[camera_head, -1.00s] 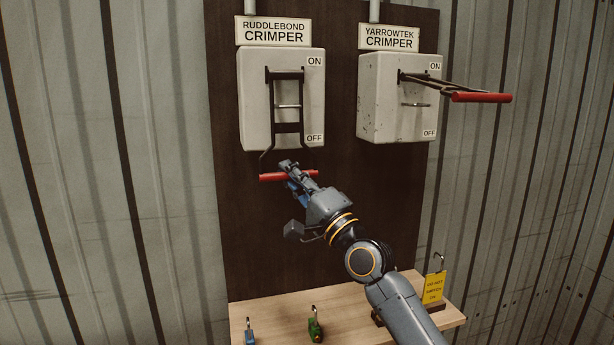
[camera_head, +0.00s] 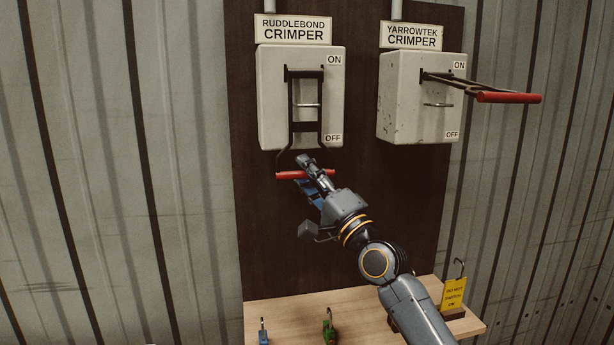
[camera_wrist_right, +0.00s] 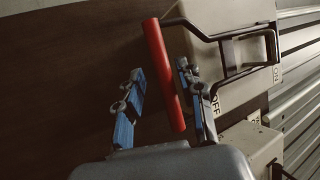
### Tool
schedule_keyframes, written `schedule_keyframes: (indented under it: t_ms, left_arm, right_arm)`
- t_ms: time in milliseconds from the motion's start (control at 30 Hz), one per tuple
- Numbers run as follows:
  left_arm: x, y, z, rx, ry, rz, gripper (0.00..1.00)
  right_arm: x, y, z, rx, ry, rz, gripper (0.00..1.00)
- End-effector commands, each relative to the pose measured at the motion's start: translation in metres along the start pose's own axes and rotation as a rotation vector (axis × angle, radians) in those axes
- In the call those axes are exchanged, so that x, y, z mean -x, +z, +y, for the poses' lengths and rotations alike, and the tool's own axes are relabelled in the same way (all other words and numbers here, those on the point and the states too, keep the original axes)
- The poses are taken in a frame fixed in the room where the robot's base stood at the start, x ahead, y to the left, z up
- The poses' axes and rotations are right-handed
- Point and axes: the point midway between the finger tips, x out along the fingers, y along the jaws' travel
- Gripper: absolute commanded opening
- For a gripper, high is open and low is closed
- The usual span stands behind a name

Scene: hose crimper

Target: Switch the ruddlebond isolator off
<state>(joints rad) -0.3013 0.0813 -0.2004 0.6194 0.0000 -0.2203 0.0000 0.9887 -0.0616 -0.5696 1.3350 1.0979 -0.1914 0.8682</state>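The ruddlebond isolator is a pale grey box (camera_head: 274,95) under a "RUDDLEBOND CRIMPER" sign (camera_head: 293,29). Its black lever (camera_head: 291,105) hangs down past the OFF label (camera_head: 334,138). The lever's red handle (camera_head: 290,175) sits below the box. My right gripper (camera_head: 312,172) is at this handle. In the right wrist view, its blue-padded fingers (camera_wrist_right: 160,95) are spread apart, with the red handle (camera_wrist_right: 164,70) showing between them, nearer the right-hand finger. I cannot tell whether either finger touches it. My left gripper is not in view.
The yarrowtek isolator (camera_head: 406,100) stands to the right, its red handle (camera_head: 508,98) sticking outward. Both boxes are on a dark board (camera_head: 360,200). A wooden shelf (camera_head: 290,312) below holds a blue padlock (camera_head: 263,337), a green padlock (camera_head: 328,332) and a yellow tag (camera_head: 453,294).

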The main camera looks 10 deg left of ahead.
Motion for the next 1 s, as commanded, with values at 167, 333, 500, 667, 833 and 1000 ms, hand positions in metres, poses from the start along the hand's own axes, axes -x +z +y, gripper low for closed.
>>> schedule_keyframes:
  t_ms: [167, 333, 500, 667, 833, 1000]
  left_arm:
    - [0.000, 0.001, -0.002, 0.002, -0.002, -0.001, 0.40]
    - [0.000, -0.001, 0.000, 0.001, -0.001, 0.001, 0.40]
    - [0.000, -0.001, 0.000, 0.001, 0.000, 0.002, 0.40]
    - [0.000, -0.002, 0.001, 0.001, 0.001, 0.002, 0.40]
    - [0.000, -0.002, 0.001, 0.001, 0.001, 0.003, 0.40]
    - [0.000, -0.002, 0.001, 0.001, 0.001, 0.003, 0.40]
  right_arm:
    - [0.004, 0.000, -0.002, -0.002, -0.004, 0.000, 0.37]
    - [0.025, 0.000, 0.000, -0.005, -0.003, 0.001, 0.37]
    - [0.059, 0.000, 0.001, -0.002, -0.001, 0.001, 0.37]
    - [0.091, -0.001, 0.001, 0.000, 0.001, 0.002, 0.37]
    - [0.112, 0.000, 0.002, -0.001, 0.002, 0.000, 0.37]
    - [0.120, 0.000, 0.001, -0.001, 0.001, 0.000, 0.37]
